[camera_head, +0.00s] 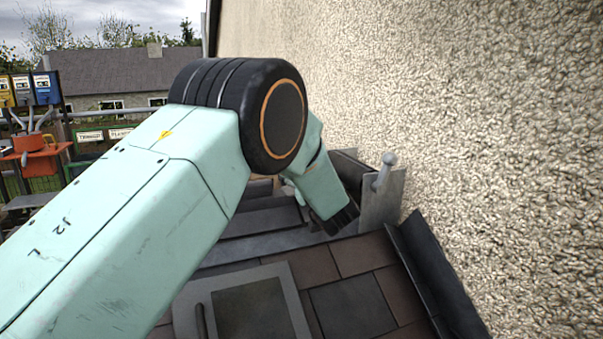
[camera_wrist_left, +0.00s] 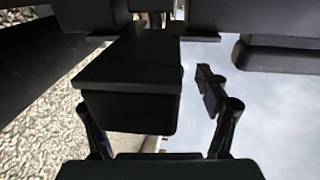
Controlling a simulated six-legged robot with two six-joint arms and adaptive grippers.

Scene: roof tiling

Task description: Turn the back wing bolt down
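My left arm crosses the head view from the left, and its lower end reaches down beside the wall. The right finger has a gap beside a dark box-shaped part (camera_wrist_left: 130,95), which covers most of the left finger. I cannot tell what that part is. A grey round-topped pin (camera_head: 384,172) stands against an upright metal plate (camera_head: 382,205) by the wall, right of my arm's end. No wing bolt can be clearly made out. My right gripper is not in view.
The rough rendered wall (camera_head: 480,120) rises close on the right. Brown roof tiles (camera_head: 362,255) and a pale-framed panel with a dark centre (camera_head: 250,310) lie below. A dark strip (camera_head: 437,280) runs along the wall's foot. An orange device (camera_head: 35,155) stands far left.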

